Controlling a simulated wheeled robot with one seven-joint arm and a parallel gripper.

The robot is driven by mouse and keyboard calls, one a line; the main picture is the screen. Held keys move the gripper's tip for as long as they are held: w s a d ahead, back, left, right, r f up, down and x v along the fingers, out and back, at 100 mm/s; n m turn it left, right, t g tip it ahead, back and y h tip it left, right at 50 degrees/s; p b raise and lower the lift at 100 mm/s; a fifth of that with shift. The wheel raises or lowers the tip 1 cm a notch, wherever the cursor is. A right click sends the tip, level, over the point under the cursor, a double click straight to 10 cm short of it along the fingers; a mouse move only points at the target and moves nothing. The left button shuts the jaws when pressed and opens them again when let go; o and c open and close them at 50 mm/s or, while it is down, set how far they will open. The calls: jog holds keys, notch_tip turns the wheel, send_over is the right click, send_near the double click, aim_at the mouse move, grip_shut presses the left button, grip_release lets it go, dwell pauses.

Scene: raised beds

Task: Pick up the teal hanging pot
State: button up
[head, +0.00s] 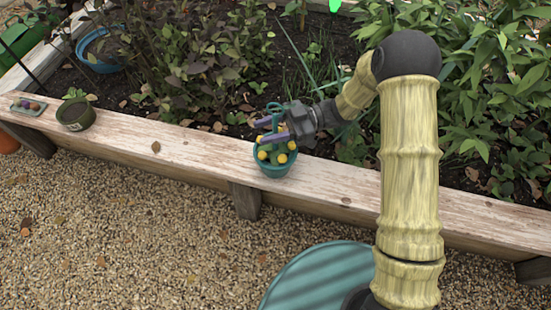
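The teal hanging pot (274,169) stands upright on the wooden rim of the raised bed, near the middle of the head view. It holds a green plant with several round yellow blooms or fruits. A thin teal hanger rises above the plant, partly hidden by my gripper. My gripper (264,130) reaches in from the right, just above the plant. Its two purple fingers point left, with a gap between them, and lie across the hanger area. Whether they touch the hanger or the plant cannot be told.
The wooden rim (385,187) runs across the view. A dark green pot (76,114) and a small tray (28,106) with round items stand on it at left. A blue pot (98,66) lies in the bed. Dense plants stand behind; gravel (130,240) is in front.

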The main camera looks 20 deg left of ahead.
jog(key=shift+c, duration=0.4)
jog(key=shift+s, duration=0.1)
grip_shut()
jog(key=shift+w, duration=0.2)
jog(key=shift+d, duration=0.15)
dwell(0.3)
jog(key=shift+s+a, duration=0.2)
jog(key=shift+s, duration=0.05)
